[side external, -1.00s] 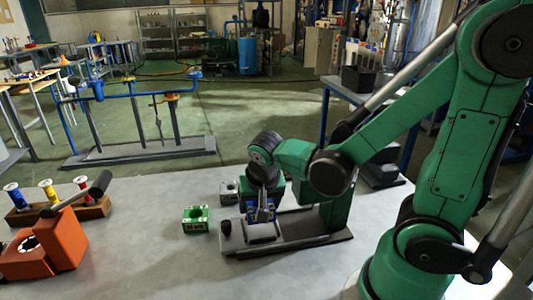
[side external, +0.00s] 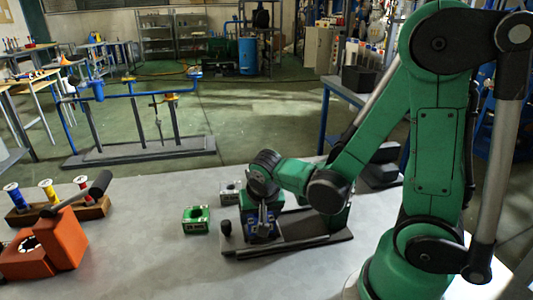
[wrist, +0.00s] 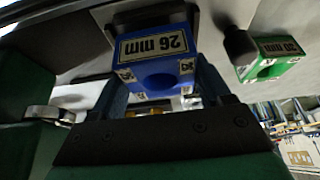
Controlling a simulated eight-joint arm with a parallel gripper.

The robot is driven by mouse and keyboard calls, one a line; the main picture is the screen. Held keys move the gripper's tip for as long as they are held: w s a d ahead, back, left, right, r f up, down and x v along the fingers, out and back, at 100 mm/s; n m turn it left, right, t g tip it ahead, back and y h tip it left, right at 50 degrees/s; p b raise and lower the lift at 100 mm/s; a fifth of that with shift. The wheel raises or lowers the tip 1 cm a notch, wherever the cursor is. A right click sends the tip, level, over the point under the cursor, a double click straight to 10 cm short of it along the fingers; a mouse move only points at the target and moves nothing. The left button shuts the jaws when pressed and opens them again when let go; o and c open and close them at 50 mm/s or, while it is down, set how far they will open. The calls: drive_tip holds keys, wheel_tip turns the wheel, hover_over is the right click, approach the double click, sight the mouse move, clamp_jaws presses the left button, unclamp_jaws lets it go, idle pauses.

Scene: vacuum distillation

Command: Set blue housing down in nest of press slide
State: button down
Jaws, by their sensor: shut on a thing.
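The blue housing (side external: 262,234) with a "26 mm" label is between the fingers of my gripper (side external: 264,216), which is shut on it. In the side view it is low over the front part of the press slide (side external: 312,236). The nest is hidden under the housing and gripper, so I cannot tell whether the housing is seated. The wrist view shows the blue housing (wrist: 158,58) with its label and round bore, between my gripper's fingers (wrist: 160,85).
A green housing (side external: 196,220) stands on the table left of the slide, and a pale grey one (side external: 230,192) stands behind it. A black knob (side external: 225,229) rises at the slide's left end. Orange blocks (side external: 55,245) and a wooden spool rack (side external: 75,211) are at far left.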

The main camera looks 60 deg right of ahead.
drive_tip(key=shift+f, duration=0.3)
unclamp_jaws()
idle(0.5)
drive_tip(key=shift+r, duration=0.1)
idle(0.4)
drive_tip(key=shift+r, duration=3.4)
